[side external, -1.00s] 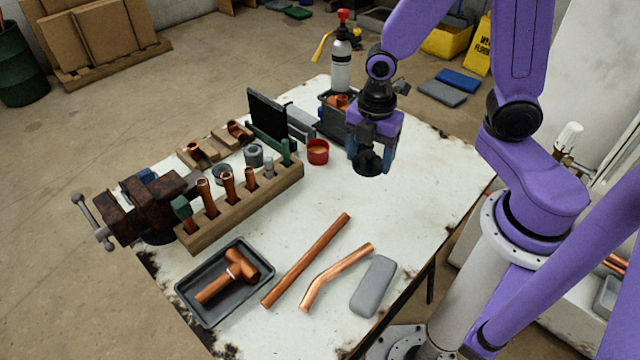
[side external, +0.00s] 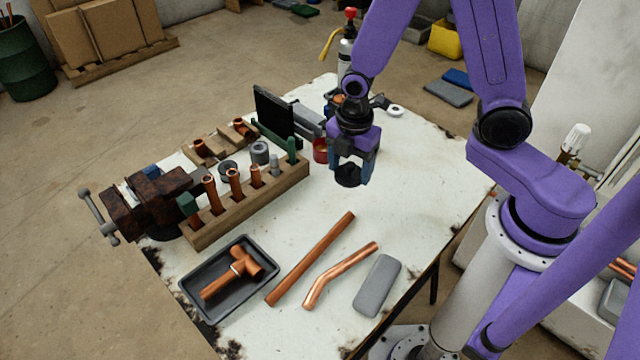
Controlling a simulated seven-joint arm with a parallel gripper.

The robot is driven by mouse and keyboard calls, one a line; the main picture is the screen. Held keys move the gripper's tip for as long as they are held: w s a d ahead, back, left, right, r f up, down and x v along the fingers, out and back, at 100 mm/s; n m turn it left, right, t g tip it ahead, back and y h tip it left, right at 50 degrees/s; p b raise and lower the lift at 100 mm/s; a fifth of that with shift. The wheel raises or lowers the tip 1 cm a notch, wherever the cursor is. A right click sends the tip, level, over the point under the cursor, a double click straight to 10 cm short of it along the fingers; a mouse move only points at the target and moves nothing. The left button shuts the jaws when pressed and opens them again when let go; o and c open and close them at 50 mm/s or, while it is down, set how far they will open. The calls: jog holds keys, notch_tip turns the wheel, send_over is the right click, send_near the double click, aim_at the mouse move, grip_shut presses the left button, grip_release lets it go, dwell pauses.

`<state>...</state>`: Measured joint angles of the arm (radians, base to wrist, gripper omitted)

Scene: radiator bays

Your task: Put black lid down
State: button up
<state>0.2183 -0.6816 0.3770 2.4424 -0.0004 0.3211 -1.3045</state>
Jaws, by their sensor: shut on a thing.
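My gripper (side external: 350,166) is over the white worktable (side external: 400,215), right of the wooden rack, pointing down. It is shut on the black lid (side external: 347,176), a small dark round piece between the blue-grey fingertips. The lid appears to be above the tabletop, but the gap below it is hard to judge. The fingers cover part of the lid. A red cup (side external: 320,150) stands just left of and behind my gripper, partly hidden by it.
A wooden rack (side external: 247,210) with copper pipes stands left. A tray with a copper tee (side external: 215,312), two copper pipes (side external: 312,257) (side external: 340,275) and a grey case (side external: 377,285) lie in front. A spray bottle (side external: 346,48) stands behind. The table right of my gripper is clear.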

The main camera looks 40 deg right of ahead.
send_over(320, 195)
notch_tip(320, 195, down, 7)
jog(key=shift+f, duration=1.55)
jog(key=o, duration=1)
jog(key=shift+f, duration=0.15)
notch_tip(320, 195, up, 12)
jog(key=s+d+r+m, duration=0.1)
jog(key=s+r, duration=0.3)
jog(key=s, duration=0.4)
jog(key=s+d+r+m, duration=0.2)
jog(key=s+r+m, duration=0.2)
jog(key=s, duration=0.5)
jog(key=s+d+r+m, duration=0.1)
jog(key=s+r, duration=0.3)
jog(key=s, duration=0.4)
jog(key=shift+s+d+m, duration=0.15)
jog(key=shift+s+m, duration=0.15)
jog(key=shift+m, duration=0.5)
